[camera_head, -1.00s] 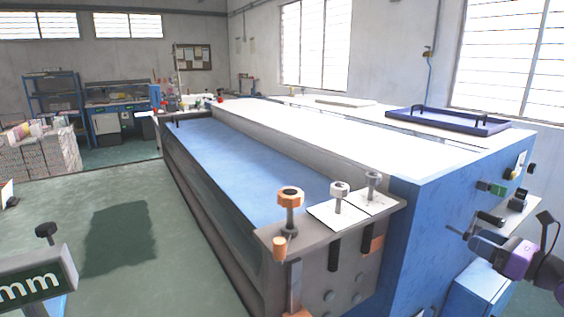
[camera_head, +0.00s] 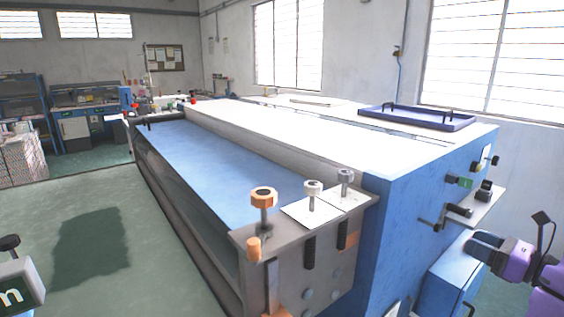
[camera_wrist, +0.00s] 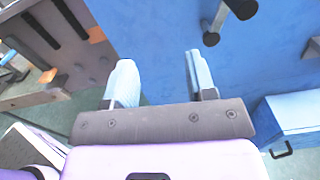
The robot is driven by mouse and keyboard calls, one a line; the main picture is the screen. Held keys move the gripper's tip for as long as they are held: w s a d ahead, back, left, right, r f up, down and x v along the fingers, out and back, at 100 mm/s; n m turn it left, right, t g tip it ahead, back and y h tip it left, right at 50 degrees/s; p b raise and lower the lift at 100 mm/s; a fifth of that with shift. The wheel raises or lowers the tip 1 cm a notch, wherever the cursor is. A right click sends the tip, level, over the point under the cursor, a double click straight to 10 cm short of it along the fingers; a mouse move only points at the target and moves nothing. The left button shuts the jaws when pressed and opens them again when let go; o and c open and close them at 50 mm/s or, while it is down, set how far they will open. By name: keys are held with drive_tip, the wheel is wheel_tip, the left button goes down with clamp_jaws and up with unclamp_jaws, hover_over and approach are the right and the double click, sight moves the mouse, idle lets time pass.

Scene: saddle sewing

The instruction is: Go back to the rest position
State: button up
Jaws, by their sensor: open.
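My gripper (camera_wrist: 162,85) is open in the wrist view, with its two pale fingers apart and nothing between them. Beyond the fingers are the blue side wall (camera_wrist: 150,35) of the large machine and, lower, the floor. In the head view part of my purple arm (camera_head: 515,262) shows at the lower right, in front of the machine's blue end. The machine's blue bed (camera_head: 200,155) runs away to the back left.
A crank handle (camera_head: 458,210) and knobs stick out from the machine's blue end, near my arm. A blue cabinet (camera_wrist: 292,115) with a black handle stands low at the right. A dark blue tray (camera_head: 415,118) lies on top. Green floor (camera_head: 90,215) is open at the left.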

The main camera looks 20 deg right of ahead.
drive_tip(key=shift+a, duration=0.1)
drive_tip(key=a+r+n+g+y, duration=0.2)
drive_tip(key=a+r+n+g, duration=0.2)
drive_tip(key=a+n+g, duration=0.45)
drive_tip(key=a+r+n+g+y, duration=0.1)
drive_tip(key=a+r+n+g, duration=0.4)
drive_tip(key=a+n, duration=0.55)
drive_tip(key=s+a+r+n+t+h, duration=0.2)
drive_tip(key=s+a+r+n+h, duration=0.4)
drive_tip(key=r+n+h, duration=0.3)
drive_tip(key=s+n+h, duration=0.1)
drive_tip(key=n, duration=0.3)
drive_tip(key=shift+a+r, duration=0.3)
drive_tip(key=shift+r, duration=0.05)
drive_tip(key=shift+o, duration=0.2)
